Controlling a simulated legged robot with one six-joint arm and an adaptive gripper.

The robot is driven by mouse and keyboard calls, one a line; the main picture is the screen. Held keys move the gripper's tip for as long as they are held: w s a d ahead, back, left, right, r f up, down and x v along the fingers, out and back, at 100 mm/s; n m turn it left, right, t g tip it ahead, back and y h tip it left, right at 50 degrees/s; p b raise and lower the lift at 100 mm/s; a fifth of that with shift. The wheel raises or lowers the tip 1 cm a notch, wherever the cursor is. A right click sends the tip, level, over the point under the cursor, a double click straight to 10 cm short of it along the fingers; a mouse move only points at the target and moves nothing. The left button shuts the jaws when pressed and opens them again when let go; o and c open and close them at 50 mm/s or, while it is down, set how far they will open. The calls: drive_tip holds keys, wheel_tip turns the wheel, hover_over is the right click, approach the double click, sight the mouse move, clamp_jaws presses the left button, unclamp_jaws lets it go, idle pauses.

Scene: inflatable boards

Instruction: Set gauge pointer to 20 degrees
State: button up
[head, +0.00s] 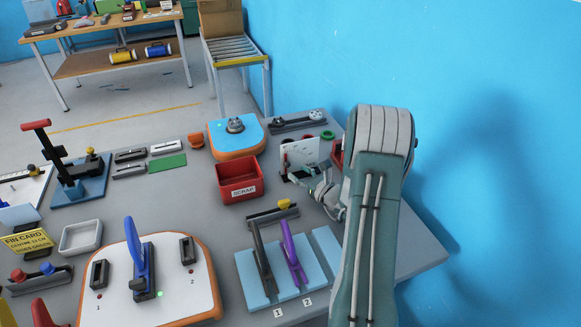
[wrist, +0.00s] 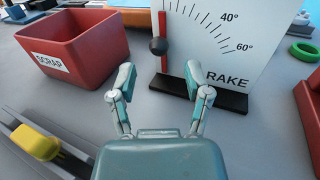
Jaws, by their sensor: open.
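The gauge is a white upright plate (wrist: 260,40) on a black base (wrist: 200,95), with tick marks and the labels 40°, 60° and RAKE in the wrist view. Its red pointer (wrist: 163,22) stands near vertical at the plate's left side, with a dark round knob (wrist: 158,46) on it. In the head view the gauge plate (head: 300,153) stands at the table's right. My gripper (wrist: 158,80) is open and empty, in front of the gauge. Its fingertips are apart from the pointer, with the knob between and beyond them.
A red SCRAP bin (wrist: 75,45) stands left of the gauge. A yellow-handled fixture (wrist: 35,142) lies at lower left. A green ring (wrist: 304,51) and a red object (wrist: 310,105) are at the right. The blue wall (head: 480,150) is right of my arm.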

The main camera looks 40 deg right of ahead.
sight(287, 160)
drive_tip(key=w, duration=0.4)
drive_tip(key=shift+a, duration=0.3)
clamp_jaws()
drive_tip(key=shift+s+d+f+m+t, duration=0.1)
drive_tip(key=shift+d+m+t, duration=0.2)
drive_tip(key=shift+m, duration=0.35)
drive_tip(key=shift+s+d+m+t, duration=0.1)
drive_tip(key=shift+d+m+t, duration=0.15)
drive_tip(key=shift+m, duration=0.4)
